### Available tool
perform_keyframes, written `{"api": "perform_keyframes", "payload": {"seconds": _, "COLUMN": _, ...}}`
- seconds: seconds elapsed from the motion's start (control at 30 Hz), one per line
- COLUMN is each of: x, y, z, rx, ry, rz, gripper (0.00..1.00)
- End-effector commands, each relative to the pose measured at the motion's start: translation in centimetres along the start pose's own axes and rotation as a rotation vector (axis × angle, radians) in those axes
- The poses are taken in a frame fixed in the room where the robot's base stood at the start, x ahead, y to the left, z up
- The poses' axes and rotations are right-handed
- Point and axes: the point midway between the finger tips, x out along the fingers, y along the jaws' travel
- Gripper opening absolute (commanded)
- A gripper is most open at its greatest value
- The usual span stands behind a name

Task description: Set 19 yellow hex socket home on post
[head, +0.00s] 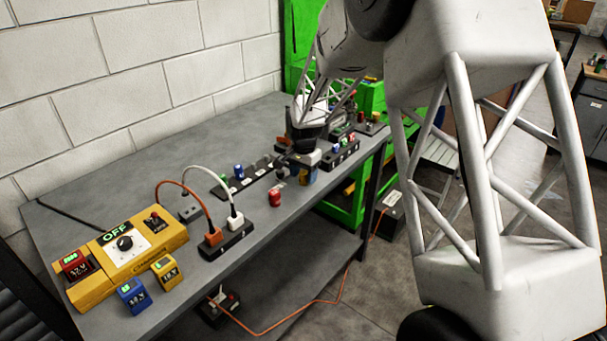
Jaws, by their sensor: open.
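My gripper (296,172) is small in the head view, low over the far half of the grey workbench (150,160). Its jaws are open. A small yellow and blue shape shows right beside or under the fingers; I cannot tell whether it is the 19 yellow hex socket or part of my gripper. A long black rail (262,168) with pale labels lies left of and partly behind my gripper. A blue socket (239,171) stands at this rail. A red socket (275,198) stands on the bench in front. The sockets' numbers are too small to read.
A black tray (342,155) with several coloured pieces sits right of my gripper. A black power strip (226,240) with plugs and cords is nearer. A yellow charger (128,255) with battery packs fills the near left. The bench centre left is clear.

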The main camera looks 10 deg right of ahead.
Motion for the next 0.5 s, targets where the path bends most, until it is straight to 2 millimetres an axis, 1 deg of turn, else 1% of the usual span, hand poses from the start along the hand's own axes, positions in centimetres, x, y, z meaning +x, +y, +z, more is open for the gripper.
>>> {"api": "perform_keyframes", "payload": {"seconds": 0.13, "x": -0.01, "y": 0.00, "z": -0.01, "rx": 0.000, "ry": 0.000, "rz": 0.000, "gripper": 0.59}}
{"api": "perform_keyframes", "payload": {"seconds": 0.43, "x": -0.01, "y": 0.00, "z": -0.01, "rx": 0.000, "ry": 0.000, "rz": 0.000, "gripper": 0.13}}
{"api": "perform_keyframes", "payload": {"seconds": 0.5, "x": -0.03, "y": -0.01, "z": -0.01, "rx": 0.000, "ry": 0.000, "rz": 0.000, "gripper": 0.12}}
